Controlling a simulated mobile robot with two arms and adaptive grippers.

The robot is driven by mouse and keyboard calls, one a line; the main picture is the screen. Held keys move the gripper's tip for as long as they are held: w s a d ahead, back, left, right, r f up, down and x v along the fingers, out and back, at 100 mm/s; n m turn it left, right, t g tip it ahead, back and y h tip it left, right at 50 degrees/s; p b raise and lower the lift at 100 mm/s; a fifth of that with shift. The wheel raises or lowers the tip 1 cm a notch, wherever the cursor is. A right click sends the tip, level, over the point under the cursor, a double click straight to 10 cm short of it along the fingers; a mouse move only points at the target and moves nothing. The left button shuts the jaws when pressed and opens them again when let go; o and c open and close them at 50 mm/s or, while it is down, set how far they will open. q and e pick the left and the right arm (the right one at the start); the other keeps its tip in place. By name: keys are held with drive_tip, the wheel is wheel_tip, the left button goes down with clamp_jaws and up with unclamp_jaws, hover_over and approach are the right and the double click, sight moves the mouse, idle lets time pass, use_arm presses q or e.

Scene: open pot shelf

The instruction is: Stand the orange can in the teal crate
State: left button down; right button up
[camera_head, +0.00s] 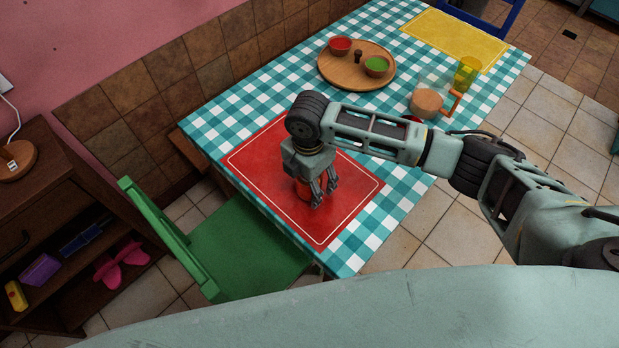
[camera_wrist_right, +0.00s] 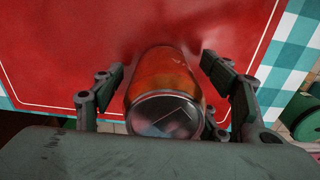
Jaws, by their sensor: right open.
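The orange can (camera_head: 304,188) is on the red placemat, partly hidden behind my right gripper (camera_head: 318,192). In the right wrist view the can (camera_wrist_right: 165,85) shows its orange side and a dark, shiny end facing the camera. My right gripper (camera_wrist_right: 165,75) is open, with one finger on each side of the can. A gap shows between each finger and the can, more clearly on the left side. I see no teal crate in either view. My left gripper is not in view.
The red placemat (camera_head: 255,158) lies on a teal checked tablecloth (camera_head: 225,122). A wooden tray with bowls (camera_head: 345,78), a pitcher (camera_head: 428,100) and a yellow cup (camera_head: 466,73) stand farther back. A green chair (camera_head: 235,245) is at the near side, with a dark shelf (camera_head: 60,215) at left.

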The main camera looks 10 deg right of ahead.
drive_tip(key=shift+f, duration=0.25)
drive_tip(key=c, duration=1.1)
drive_tip(key=shift+r, duration=0.15)
